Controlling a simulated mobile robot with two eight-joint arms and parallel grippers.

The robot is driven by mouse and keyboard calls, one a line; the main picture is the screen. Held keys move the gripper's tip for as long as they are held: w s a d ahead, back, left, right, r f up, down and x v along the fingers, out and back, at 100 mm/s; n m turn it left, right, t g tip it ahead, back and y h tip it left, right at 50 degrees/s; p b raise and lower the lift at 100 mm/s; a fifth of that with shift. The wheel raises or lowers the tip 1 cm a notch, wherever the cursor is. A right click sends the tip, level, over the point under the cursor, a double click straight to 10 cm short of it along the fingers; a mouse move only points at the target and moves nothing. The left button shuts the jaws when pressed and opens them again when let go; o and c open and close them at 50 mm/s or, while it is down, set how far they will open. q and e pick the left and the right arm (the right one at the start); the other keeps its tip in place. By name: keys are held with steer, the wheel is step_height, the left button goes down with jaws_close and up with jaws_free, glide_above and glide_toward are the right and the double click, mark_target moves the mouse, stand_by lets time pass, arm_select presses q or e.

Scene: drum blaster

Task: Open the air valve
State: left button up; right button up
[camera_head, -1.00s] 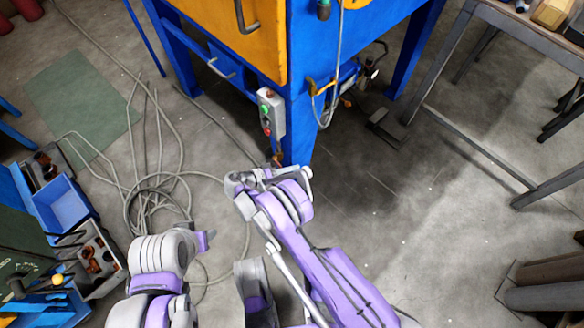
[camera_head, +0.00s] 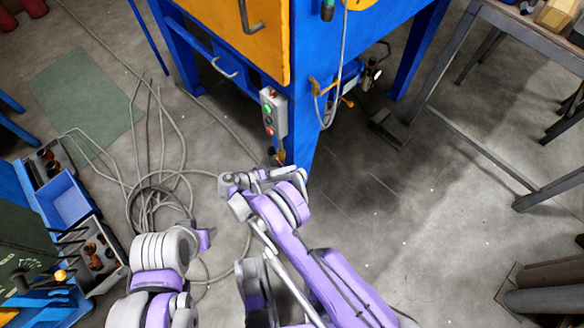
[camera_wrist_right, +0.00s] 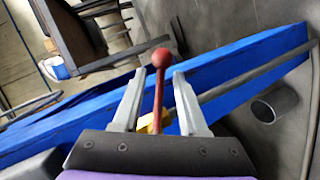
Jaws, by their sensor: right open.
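The air valve shows in the right wrist view as a red lever with a round red knob (camera_wrist_right: 161,58) and a yellow body (camera_wrist_right: 152,123) at its lower end. The lever stands between the two fingers of my right gripper (camera_wrist_right: 159,85), which is open, with gaps visible on both sides. In the head view my right gripper (camera_head: 262,177) is at the foot of the cabinet's front blue leg, and the small valve (camera_head: 279,156) is partly hidden just beyond it.
The blue and orange cabinet (camera_head: 297,60) stands ahead, with a push-button box (camera_head: 273,112) above the valve. A coiled cable (camera_head: 155,200) lies on the floor. A blue bin (camera_head: 66,200) is at left and a metal table (camera_head: 530,40) at right.

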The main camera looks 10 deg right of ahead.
steer(key=p+v, duration=0.1)
steer(key=v, duration=0.7)
